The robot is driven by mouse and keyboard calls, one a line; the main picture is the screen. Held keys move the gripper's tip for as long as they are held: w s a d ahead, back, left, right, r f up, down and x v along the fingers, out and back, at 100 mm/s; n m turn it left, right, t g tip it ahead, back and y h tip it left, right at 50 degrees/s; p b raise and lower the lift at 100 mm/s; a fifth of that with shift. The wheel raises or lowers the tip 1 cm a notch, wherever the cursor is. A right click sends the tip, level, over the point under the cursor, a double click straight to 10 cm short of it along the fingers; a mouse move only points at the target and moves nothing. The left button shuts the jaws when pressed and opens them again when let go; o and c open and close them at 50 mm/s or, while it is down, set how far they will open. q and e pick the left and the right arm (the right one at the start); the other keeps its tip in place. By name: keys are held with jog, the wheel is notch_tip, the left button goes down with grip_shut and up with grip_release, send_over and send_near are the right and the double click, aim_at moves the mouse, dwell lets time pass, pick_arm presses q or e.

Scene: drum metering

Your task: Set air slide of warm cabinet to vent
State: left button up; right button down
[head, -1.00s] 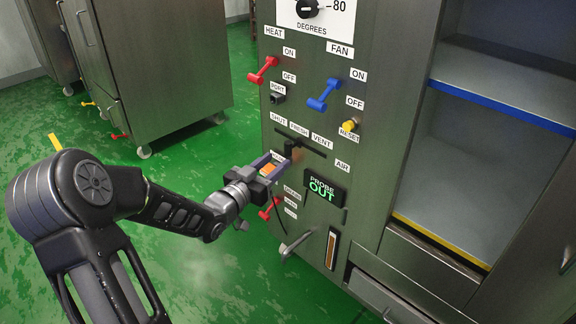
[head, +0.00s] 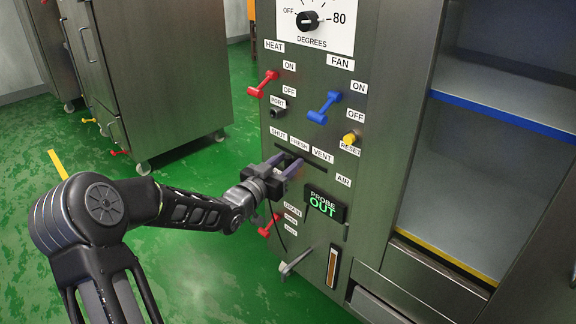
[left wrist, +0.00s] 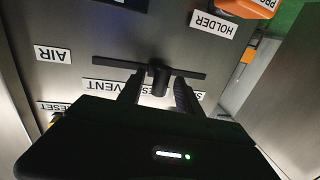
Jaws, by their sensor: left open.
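The air slide is a dark horizontal slot (head: 315,164) on the steel front of the warm cabinet (head: 390,110), under the labels SHUT, FRESH and VENT. Its black knob (left wrist: 160,76) stands near the slot's middle, about at FRESH, in the upside-down left wrist view; my gripper hides it in the head view. My left gripper (head: 287,161) is open at the slot. Its two fingers lie on either side of the knob, with a gap showing on each side. My right gripper is not in view.
Above the slot are the red heat lever (head: 262,84), blue fan lever (head: 324,107) and yellow reset button (head: 349,138). Below are the probe display (head: 325,204) reading OUT and a red drain lever (head: 269,226). Open shelves (head: 490,130) stand at right.

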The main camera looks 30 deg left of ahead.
pick_arm(q)
jog(key=shift+w, duration=0.35)
grip_shut()
dwell(1.2)
